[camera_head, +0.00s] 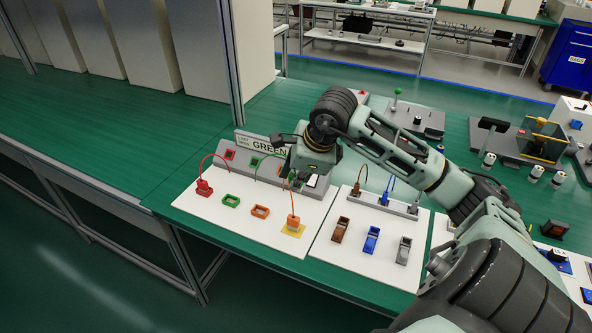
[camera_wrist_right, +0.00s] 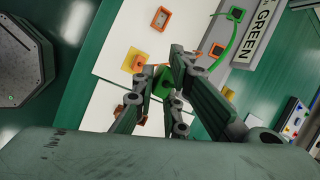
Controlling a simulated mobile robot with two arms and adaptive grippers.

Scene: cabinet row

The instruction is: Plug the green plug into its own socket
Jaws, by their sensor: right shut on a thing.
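My right gripper (camera_head: 294,182) hangs over the back of the white board, in front of the grey console. In the wrist view its fingers (camera_wrist_right: 170,88) are shut on the green plug (camera_wrist_right: 162,82); the head view mostly hides the plug. The green cable (camera_wrist_right: 232,38) arcs from the console. The green socket (camera_head: 231,201) is an empty square frame on the board, left of my gripper and apart from it. An empty orange socket (camera_head: 260,211) is beside it. The sign (camera_head: 266,146) on the console reads GREEN. My left gripper is not in view.
A red plug (camera_head: 203,188) sits at the board's left, its red cable arching up. An orange plug (camera_head: 293,222) stands on a yellow plate close to my gripper. Brown (camera_head: 340,230), blue (camera_head: 371,240) and grey (camera_head: 403,250) blocks are on the board to the right.

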